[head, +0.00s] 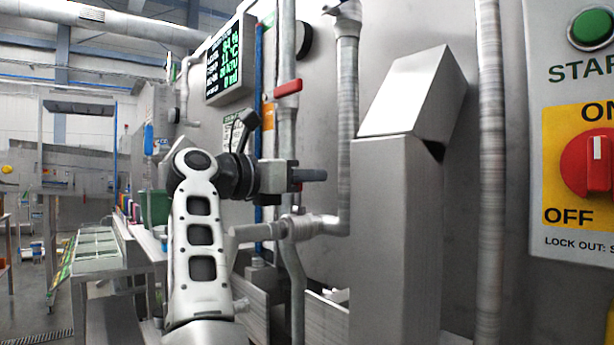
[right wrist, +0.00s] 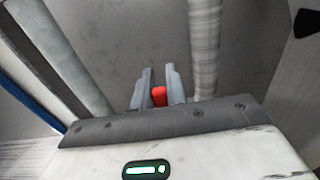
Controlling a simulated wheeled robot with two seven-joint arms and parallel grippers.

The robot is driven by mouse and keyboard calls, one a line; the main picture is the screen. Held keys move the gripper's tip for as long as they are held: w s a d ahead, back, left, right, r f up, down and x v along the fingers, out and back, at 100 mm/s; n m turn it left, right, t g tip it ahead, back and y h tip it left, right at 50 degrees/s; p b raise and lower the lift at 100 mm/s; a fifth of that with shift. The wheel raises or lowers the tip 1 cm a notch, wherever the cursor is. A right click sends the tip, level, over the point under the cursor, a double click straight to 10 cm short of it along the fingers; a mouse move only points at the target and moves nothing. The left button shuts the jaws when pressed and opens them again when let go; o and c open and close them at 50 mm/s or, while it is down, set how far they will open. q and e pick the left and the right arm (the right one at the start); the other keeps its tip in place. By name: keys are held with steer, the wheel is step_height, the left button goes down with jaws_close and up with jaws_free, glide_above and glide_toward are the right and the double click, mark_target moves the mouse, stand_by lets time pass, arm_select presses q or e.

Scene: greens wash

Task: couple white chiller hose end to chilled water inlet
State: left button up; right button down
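My right gripper (head: 310,175) is in the middle of the head view, pointing right, in front of grey pipework. Its fingers also show in the right wrist view (right wrist: 158,90), a narrow gap apart. A small red piece (right wrist: 158,96) shows in that gap; I cannot tell whether it is gripped or lies behind. A grey horizontal pipe stub with a fitting (head: 300,228) is below the gripper; I cannot tell whether it is the chilled water inlet. I cannot make out the white hose end in either view. My left gripper is not in view.
A red valve handle (head: 288,88) sits on a vertical pipe above the gripper. A grey metal housing (head: 395,230) stands right of it. A control panel with a red knob (head: 588,163) is at the far right. A display (head: 224,62) hangs behind.

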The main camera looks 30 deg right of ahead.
steer(key=a+h+b, duration=0.1)
steer(key=h, duration=0.1)
steer(key=shift+a+h+b, duration=0.2)
steer(key=shift+h+b, duration=0.2)
steer(key=shift+r, duration=0.15)
steer(key=c, duration=1.4)
jaws_free()
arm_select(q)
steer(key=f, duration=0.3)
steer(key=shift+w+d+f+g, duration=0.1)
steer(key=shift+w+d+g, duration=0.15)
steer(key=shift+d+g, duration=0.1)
arm_select(e)
steer(key=shift+a, duration=0.35)
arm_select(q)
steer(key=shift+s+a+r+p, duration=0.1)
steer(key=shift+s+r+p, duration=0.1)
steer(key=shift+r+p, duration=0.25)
arm_select(e)
steer(key=v, duration=1.5)
steer(key=shift+s, duration=0.25)
